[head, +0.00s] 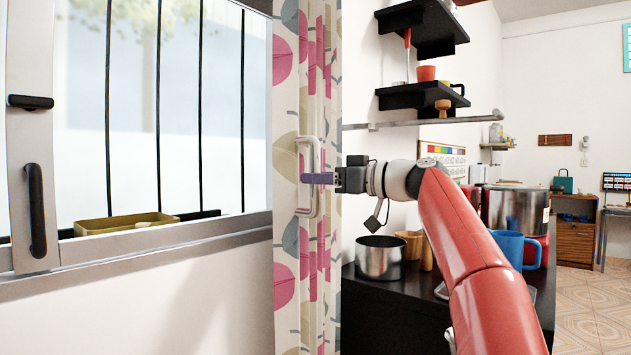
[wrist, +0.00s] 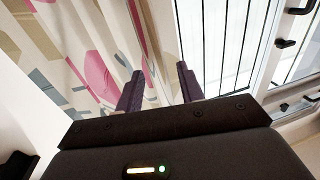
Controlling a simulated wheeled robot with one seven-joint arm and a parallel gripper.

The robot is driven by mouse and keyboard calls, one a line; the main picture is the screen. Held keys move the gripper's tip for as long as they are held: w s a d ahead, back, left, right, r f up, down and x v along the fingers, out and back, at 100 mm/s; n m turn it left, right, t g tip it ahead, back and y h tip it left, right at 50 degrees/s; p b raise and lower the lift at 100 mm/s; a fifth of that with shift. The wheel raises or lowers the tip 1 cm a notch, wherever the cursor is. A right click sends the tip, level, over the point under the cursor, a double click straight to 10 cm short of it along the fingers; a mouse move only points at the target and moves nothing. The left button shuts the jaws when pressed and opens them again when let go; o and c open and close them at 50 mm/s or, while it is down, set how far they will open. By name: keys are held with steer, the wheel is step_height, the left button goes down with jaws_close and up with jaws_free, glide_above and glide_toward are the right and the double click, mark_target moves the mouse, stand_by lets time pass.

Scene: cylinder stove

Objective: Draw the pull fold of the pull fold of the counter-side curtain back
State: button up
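The curtain (head: 287,90) hangs beside the window, cream with pink, grey and olive leaf shapes; it fills the left of the wrist view (wrist: 88,55). A white upright pull handle (head: 303,143) is on its folds. My gripper (head: 308,178) is level with the handle's middle, its purple fingers overlapping the handle in the head view. In the wrist view the two purple fingers (wrist: 158,82) stand apart, with the curtain's edge beyond the gap. I cannot make out the handle between them, nor tell whether the fingers touch it.
A barred window (head: 180,110) with a dark latch handle (head: 36,210) is left of the curtain. To the right, a black counter (head: 385,300) holds a steel pot (head: 380,260), a blue mug (head: 512,248) and other cookware. Black shelves (head: 425,97) and a rail (head: 430,122) are above.

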steer(key=b+v, duration=0.1)
steer(key=v, duration=0.5)
steer(key=shift+d, duration=0.25)
steer(key=shift+s+f, duration=0.1)
steer(key=s+a+f+m+h, duration=0.4)
steer(key=s+f+m+h, duration=0.4)
steer(key=f, duration=0.7)
steer(key=s+d+f+m+g+h, duration=0.1)
steer(key=s+d+f+h, duration=0.3)
steer(key=s+f, duration=0.9)
steer(key=s+d+f+m+g+h, duration=0.2)
steer(key=s+d+f, duration=0.5)
steer(key=s+f, duration=0.6)
steer(key=shift+s+d+f+m+h, duration=0.25)
steer(key=shift+f+m+h, duration=0.35)
steer(key=shift+f+h, duration=0.35)
